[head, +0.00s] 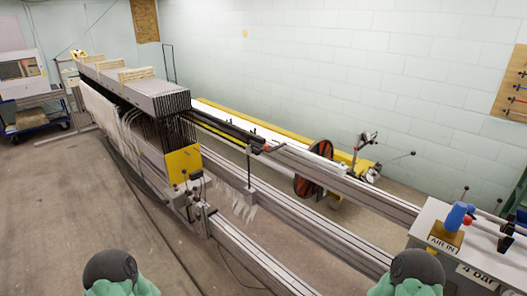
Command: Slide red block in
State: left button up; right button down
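A small red piece (267,148) shows at the right end of a dark bar on the long rail, near the middle of the head view. It may be the red block, but it is too small to tell its shape or how far in it sits. The dark bar (225,130) runs from it back toward the yellow end plate (183,165) of the warp machine. Neither gripper is in view. Two rounded dark and green parts at the bottom edge seem to be my own arms, and no fingers show.
A red and black disc (313,168) stands on the rails. Long metal rails (300,265) run from the machine toward the lower right. The floor at left (60,220) is clear.

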aim_at(266, 147)
jog(key=i+j+u, duration=0.35)
jog(key=i+j, duration=0.2)
jog(key=i, duration=0.25)
jog(key=i+j, duration=0.15)
jog(key=i, duration=0.25)
jog(key=i+l+u, duration=0.6)
jog(key=i+l, duration=0.05)
jog(key=l, duration=0.05)
